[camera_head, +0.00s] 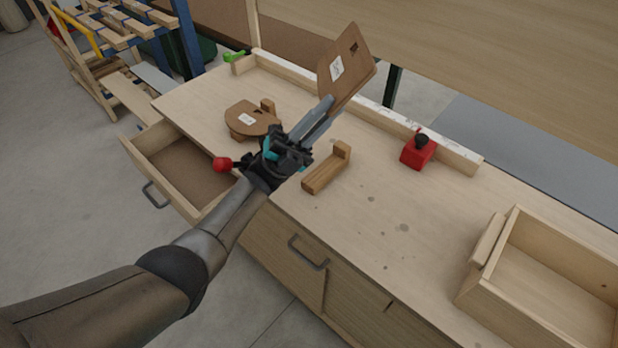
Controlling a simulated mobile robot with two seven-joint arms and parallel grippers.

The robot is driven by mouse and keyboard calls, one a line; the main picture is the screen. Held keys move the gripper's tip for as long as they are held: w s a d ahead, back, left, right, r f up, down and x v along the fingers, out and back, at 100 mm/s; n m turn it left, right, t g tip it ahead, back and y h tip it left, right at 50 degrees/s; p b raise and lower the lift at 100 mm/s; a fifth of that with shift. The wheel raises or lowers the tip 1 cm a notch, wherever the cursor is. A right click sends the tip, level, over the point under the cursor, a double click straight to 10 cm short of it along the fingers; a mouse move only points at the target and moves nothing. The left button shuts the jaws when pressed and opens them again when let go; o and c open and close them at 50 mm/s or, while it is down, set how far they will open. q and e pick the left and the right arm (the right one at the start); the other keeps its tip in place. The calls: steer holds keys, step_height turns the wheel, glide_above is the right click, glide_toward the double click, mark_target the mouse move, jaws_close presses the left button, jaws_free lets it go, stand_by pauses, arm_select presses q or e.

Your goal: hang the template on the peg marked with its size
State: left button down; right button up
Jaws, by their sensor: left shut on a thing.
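My left gripper (318,116) is shut on a brown wooden template (345,72) and holds it tilted up above the back of the workbench. The template carries a white label with dark writing too small to read, and a dark slot near its top. A second brown template (247,121), rounded and with a white label, lies on the bench left of my gripper. No peg with a readable size mark can be made out. My right gripper is not in view.
The workbench (395,225) has an open, empty-looking drawer (185,165) at the left. An L-shaped wooden block (326,170), a red block with a black knob (418,151) and a wooden box (550,275) stand on it. A green item (236,57) is at the back. The middle right is clear.

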mark_target(331, 206)
arm_select(q)
steer(key=shift+w+d+f+n+t+y+p, duration=0.1)
steer(key=shift+d+f+n+t+y+p, duration=0.35)
steer(key=shift+n+t+y+p, duration=1.7)
steer(key=shift+w+d+f+n+t+y+b, duration=0.1)
steer(key=shift+d+f+n+t+y+b, duration=0.6)
steer(key=shift+y, duration=3)
steer(key=shift+w+d+f+n+t+y+p, duration=0.15)
steer(key=shift+n+t+y+p, duration=1.4)
steer(key=shift+t+y, duration=1.05)
steer(key=shift+s+g+y, duration=0.1)
steer(key=shift+g+y, duration=0.25)
step_height(331, 206, down, 20)
steer(key=b, duration=1.2)
steer(key=shift+r, duration=0.2)
steer(key=shift+f, duration=0.2)
steer(key=c, duration=0.9)
jaws_free()
